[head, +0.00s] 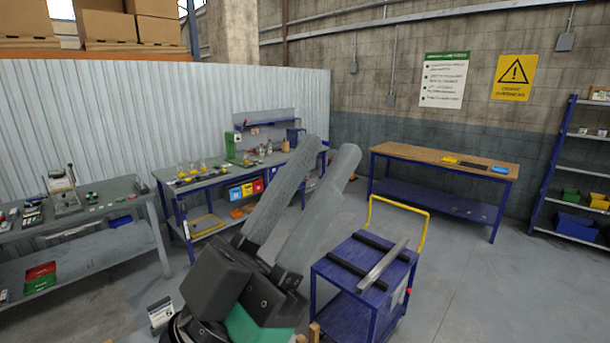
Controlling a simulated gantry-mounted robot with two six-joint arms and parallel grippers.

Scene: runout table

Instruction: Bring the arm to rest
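My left gripper (328,150) stands large in the lower middle of the head view. Its two long grey fingers point up and to the right, with a narrow gap between their tips. Nothing shows between the fingers, so it is open and empty. It is raised in front of the camera and touches nothing that I can see. My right gripper is not in the view.
A blue cart (345,265) with a yellow handle and a metal bar (384,262) on dark rails stands just right of the gripper. Workbenches (70,220) line the left. A wood-topped table (440,155) and blue shelf (570,170) stand behind right. The right floor is clear.

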